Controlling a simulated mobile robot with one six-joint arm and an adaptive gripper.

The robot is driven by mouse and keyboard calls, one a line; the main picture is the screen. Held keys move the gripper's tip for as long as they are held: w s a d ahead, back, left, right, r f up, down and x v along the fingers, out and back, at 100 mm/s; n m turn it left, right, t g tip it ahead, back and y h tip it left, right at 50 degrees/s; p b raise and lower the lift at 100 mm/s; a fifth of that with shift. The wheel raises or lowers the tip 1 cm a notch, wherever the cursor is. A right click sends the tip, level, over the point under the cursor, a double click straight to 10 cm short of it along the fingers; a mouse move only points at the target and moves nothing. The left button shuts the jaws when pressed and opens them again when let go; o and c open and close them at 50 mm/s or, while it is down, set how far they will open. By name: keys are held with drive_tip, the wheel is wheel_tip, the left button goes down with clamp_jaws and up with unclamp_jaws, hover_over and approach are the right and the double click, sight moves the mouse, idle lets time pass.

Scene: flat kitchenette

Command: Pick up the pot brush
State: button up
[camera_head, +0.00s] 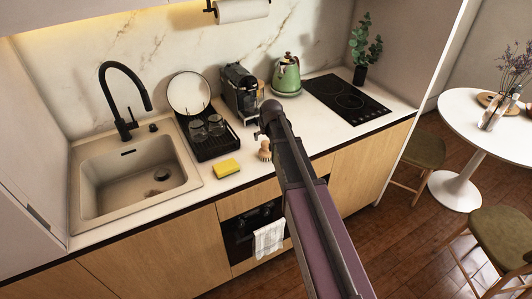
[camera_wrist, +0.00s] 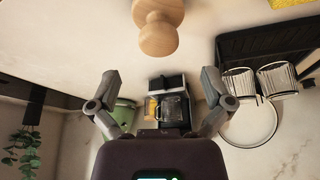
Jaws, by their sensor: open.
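The pot brush (camera_head: 264,151) stands on the counter near its front edge, to the right of the yellow sponge, partly beside my arm in the head view. Its pale wooden knob handle (camera_wrist: 158,25) shows at the top middle of the wrist view, cut off by the frame edge. My gripper (camera_wrist: 160,77) is open and empty, with its two fingers spread. The brush lies beyond the fingertips, roughly centred between them and apart from them. In the head view my gripper (camera_head: 262,134) is over the counter just behind the brush, partly hidden by my arm.
A yellow sponge (camera_head: 227,168) and a black dish rack (camera_head: 222,147) with glasses and a plate are left of the brush. A coffee machine (camera_head: 240,92), a green kettle (camera_head: 286,75) and a black cooktop (camera_head: 345,97) stand behind and right. The sink (camera_head: 125,170) is far left.

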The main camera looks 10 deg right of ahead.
sight(266, 143)
drive_tip(key=shift+f, duration=0.1)
drive_tip(key=b+x, duration=0.3)
drive_tip(key=shift+s+f, duration=0.1)
drive_tip(key=shift+f, duration=0.15)
drive_tip(key=shift+b+x, duration=0.85)
drive_tip(key=shift+b, duration=0.15)
drive_tip(key=shift+r, duration=0.1)
drive_tip(key=c, duration=1.2)
